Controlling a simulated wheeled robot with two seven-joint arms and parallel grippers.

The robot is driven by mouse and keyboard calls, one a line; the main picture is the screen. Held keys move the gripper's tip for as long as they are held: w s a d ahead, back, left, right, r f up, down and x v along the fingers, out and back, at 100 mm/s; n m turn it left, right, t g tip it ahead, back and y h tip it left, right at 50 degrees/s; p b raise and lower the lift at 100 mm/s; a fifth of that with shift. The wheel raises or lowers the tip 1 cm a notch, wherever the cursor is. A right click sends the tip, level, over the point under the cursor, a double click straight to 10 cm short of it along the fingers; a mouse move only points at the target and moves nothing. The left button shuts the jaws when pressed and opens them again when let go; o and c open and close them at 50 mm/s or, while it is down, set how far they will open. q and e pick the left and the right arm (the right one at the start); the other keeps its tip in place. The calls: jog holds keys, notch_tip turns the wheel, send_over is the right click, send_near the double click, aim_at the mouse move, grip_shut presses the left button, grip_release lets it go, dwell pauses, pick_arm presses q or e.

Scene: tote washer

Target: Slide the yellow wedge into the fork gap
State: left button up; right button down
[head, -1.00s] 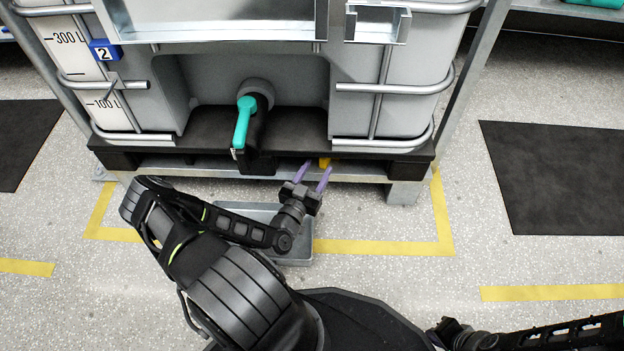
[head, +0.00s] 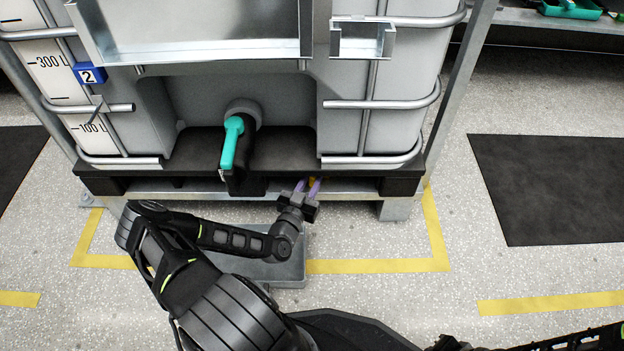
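The yellow wedge (head: 312,180) is a small patch at the front of the right-hand fork gap (head: 352,186), under the black pallet base (head: 395,178) of the tank. My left gripper (head: 308,183) reaches up to it, one purple finger on each side of the wedge. The fingers are close together, but whether they touch the wedge is too small to tell. Much of the wedge is hidden by the fingers and the pallet's shadow. My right gripper (head: 447,343) shows only as a dark part at the bottom edge; its fingers are not visible.
A teal-handled valve (head: 232,143) hangs at the tank's front, left of my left gripper. A grey tray (head: 290,272) lies on the floor under my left forearm. A steel rail (head: 345,196) runs below the gap.

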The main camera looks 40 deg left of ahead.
pick_arm(q)
grip_shut()
jog(key=o, duration=0.6)
grip_release()
jog(key=shift+s+d+r+p, duration=0.15)
jog(key=shift+s+p, duration=0.15)
jog(key=shift+s, duration=0.15)
jog(key=p+v, duration=0.2)
jog(key=v, duration=0.5)
jog(key=shift+w, duration=0.1)
